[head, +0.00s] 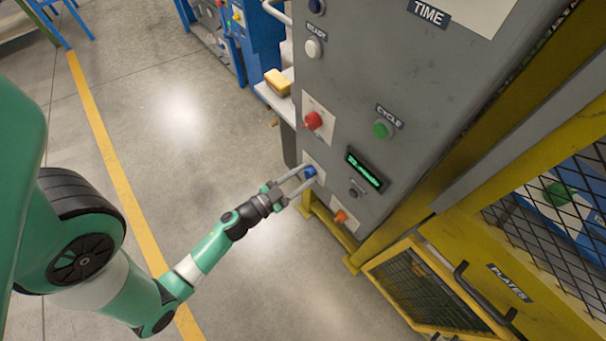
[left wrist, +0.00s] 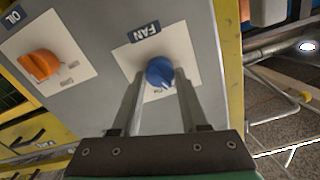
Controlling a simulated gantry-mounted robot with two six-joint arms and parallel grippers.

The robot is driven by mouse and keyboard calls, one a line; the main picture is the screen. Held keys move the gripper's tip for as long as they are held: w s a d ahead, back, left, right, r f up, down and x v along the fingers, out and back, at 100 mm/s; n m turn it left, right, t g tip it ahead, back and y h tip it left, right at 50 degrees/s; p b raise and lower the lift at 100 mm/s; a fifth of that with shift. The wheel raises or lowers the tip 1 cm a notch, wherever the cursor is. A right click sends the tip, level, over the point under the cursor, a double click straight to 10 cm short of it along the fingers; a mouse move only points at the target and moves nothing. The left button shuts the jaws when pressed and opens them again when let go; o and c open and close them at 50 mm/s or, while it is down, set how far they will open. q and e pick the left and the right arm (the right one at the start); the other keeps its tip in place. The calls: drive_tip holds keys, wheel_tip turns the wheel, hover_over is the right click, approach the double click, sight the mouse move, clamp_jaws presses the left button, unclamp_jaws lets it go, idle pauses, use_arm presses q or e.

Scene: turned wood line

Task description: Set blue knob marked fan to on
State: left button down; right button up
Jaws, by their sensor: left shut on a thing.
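The blue knob (head: 310,172) sits on a pale plate low on the front of the grey cabinet (head: 350,85). In the left wrist view the blue knob (left wrist: 159,72) lies under a label reading FAN (left wrist: 145,32). My left gripper (head: 303,176) reaches in from the left, its two long fingers on either side of the knob and shut on it. The fingers also show in the left wrist view (left wrist: 158,80). They hide part of the plate and its markings, so I cannot tell which setting the knob points to. My right gripper is not in view.
An orange knob (left wrist: 40,65) labelled OIL is beside the fan plate. A red knob (head: 313,121), a green button (head: 381,130) marked CYCLE and a lit display (head: 366,170) are nearby. A yellow mesh guard (head: 560,200) stands at right. Open floor (head: 180,110) lies left.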

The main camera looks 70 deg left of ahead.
use_arm(q)
drive_tip(key=m, duration=0.5)
drive_tip(key=shift+p, duration=0.3)
drive_tip(key=m, duration=0.5)
drive_tip(key=shift+d+f, duration=0.1)
drive_tip(key=shift+m, duration=0.3)
drive_tip(key=shift+c, duration=2.1)
unclamp_jaws()
drive_tip(key=p+v, duration=0.4)
drive_tip(key=v, duration=0.7)
drive_tip(key=shift+s, duration=0.25)
